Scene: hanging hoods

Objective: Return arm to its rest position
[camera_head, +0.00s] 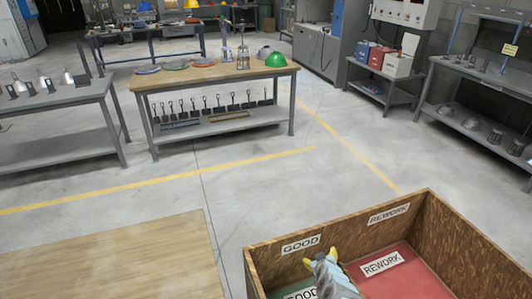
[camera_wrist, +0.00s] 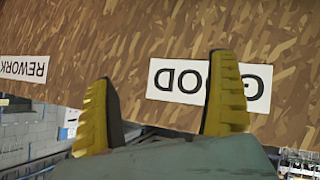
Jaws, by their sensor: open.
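My gripper (camera_head: 321,259) is over the wooden sorting box at the bottom right of the head view, close to the wall with the GOOD label. In the wrist view its two yellow fingers (camera_wrist: 160,112) stand wide apart with nothing between them. The box's wooden wall (camera_wrist: 120,40) fills the upper part of that view, with the GOOD label partly behind one finger and a REWORK label at the left. Most of my arm is out of the head view.
The two-part box (camera_head: 345,222) has a green GOOD side and a red REWORK side (camera_head: 410,275). A bare wooden surface (camera_head: 110,262) lies at the lower left. A workbench (camera_head: 205,75) with a green hard hat (camera_head: 276,60) stands farther back. Open grey floor lies between.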

